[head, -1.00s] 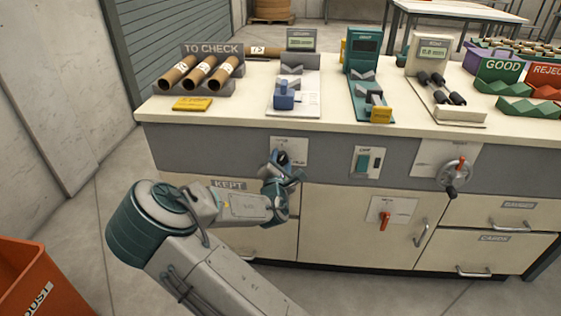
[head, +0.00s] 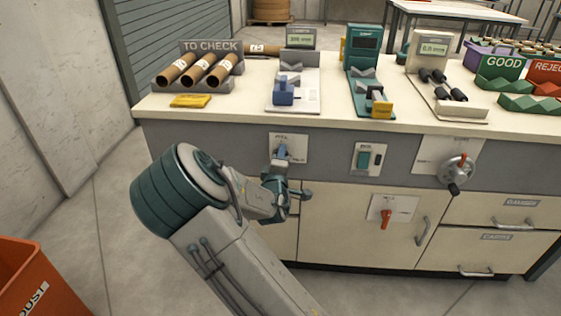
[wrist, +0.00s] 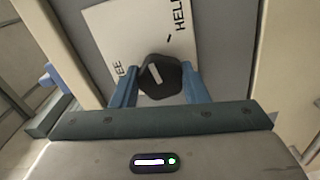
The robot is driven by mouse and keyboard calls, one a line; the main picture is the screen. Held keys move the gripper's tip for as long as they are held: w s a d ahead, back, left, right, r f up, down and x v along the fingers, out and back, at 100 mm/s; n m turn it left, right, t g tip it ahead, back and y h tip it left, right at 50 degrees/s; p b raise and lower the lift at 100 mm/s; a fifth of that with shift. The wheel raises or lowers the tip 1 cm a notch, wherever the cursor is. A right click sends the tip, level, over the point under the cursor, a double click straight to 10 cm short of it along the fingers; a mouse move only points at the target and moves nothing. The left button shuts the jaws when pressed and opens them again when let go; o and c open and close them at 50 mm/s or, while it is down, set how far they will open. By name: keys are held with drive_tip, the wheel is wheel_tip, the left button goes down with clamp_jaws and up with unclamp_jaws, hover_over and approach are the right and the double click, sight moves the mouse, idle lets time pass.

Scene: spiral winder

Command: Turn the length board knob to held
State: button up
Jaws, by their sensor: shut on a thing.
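The length board knob (wrist: 161,76) is dark and faceted, with a short white mark on its face. It sits on a white plate (wrist: 122,28) with one word at the left, ending in "EE", and "HEL…" at the upper right, partly cut off. The mark is tilted and I cannot tell which word it points to. My gripper (wrist: 160,88) has its two blue fingers shut on the knob, one on each side. In the head view, my gripper (head: 283,153) is at the knob plate (head: 299,142) on the bench front, and its fingers hide the knob.
Above the plate, the length board (head: 305,98) with a blue slider stands on the bench top. An orange bin (head: 30,285) is at the lower left.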

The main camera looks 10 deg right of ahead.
drive_tip(key=shift+f+m+b, duration=0.15)
drive_tip(key=shift+m+b, duration=1.85)
drive_tip(key=shift+m, duration=1.9)
drive_tip(key=o, duration=1)
drive_tip(key=shift+c, duration=0.2)
drive_tip(key=shift+a, duration=0.1)
drive_tip(key=p+v, duration=0.2)
drive_tip(key=v, duration=1.1)
drive_tip(key=shift+s, duration=0.35)
drive_tip(key=shift+a, duration=0.1)
